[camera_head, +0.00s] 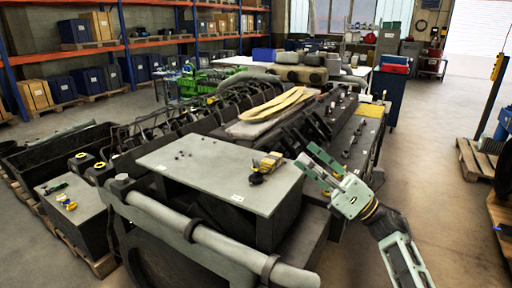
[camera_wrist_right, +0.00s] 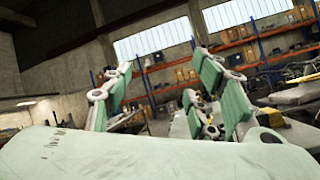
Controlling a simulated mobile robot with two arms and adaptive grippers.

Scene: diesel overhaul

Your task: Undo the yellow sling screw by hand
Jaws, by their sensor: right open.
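My right gripper (camera_head: 314,162) is at the right edge of a grey plate on the engine, with its green fingers pointing left and up. Its fingers also show spread in the right wrist view (camera_wrist_right: 160,72), with nothing held between them. A small yellow and dark piece (camera_head: 267,164) sits on the plate, left of the gripper and apart from it. Long yellow sling-like strips (camera_head: 272,104) lie on top of the engine behind the plate. I cannot tell which yellow part is the sling screw; no thread is readable. My left gripper is out of view.
The grey plate (camera_head: 200,165) is mostly bare. A thick grey pipe (camera_head: 215,240) runs along its front. A block with small yellow items (camera_head: 68,203) stands at left. Shelves (camera_head: 140,42) line the back. The floor (camera_head: 425,160) at right is open.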

